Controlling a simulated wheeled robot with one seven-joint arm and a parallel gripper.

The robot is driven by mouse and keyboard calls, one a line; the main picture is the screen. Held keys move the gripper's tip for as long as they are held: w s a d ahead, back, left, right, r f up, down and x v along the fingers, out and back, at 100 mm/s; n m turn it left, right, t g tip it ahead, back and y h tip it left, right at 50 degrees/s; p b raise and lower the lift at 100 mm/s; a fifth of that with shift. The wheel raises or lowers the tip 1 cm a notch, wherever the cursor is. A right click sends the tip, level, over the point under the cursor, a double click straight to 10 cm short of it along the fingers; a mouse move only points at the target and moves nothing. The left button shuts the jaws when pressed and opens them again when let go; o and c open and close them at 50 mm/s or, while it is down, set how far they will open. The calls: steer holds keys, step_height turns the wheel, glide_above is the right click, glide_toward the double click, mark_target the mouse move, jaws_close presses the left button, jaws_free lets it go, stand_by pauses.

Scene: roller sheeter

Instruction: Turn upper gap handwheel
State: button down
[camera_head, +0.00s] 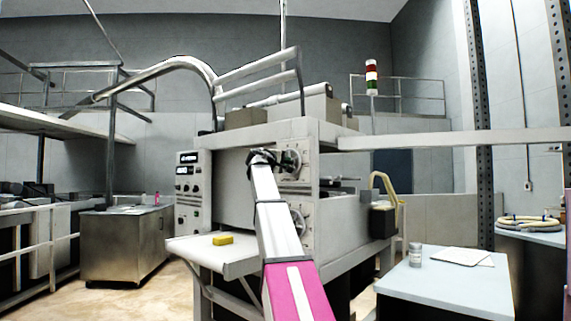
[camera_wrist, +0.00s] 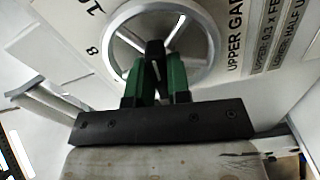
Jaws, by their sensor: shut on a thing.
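The upper gap handwheel (camera_head: 291,160) is a round wheel on the side panel of the sheeter (camera_head: 327,150). In the wrist view its pale rim and spokes (camera_wrist: 203,50) fill the top middle, in front of a plate lettered "UPPER GAP". My gripper (camera_wrist: 155,55) has green fingers and a dark palm. Its fingers are close together at the wheel, shut on a dark part of it that they mostly hide. In the head view my arm reaches up to the wheel, and my gripper (camera_head: 264,157) covers its left side.
A second handwheel (camera_head: 299,222) sits lower on the same panel, partly behind my arm. A pale table (camera_head: 450,291) with a small jar (camera_head: 415,256) stands at the right. A control panel (camera_head: 188,190) is left of the arm.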

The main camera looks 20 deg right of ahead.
steer(key=c, duration=1.1)
jaws_free()
steer(key=shift+a, duration=0.1)
steer(key=v, duration=1)
steer(key=shift+s+a, duration=0.15)
steer(key=shift+a, duration=0.15)
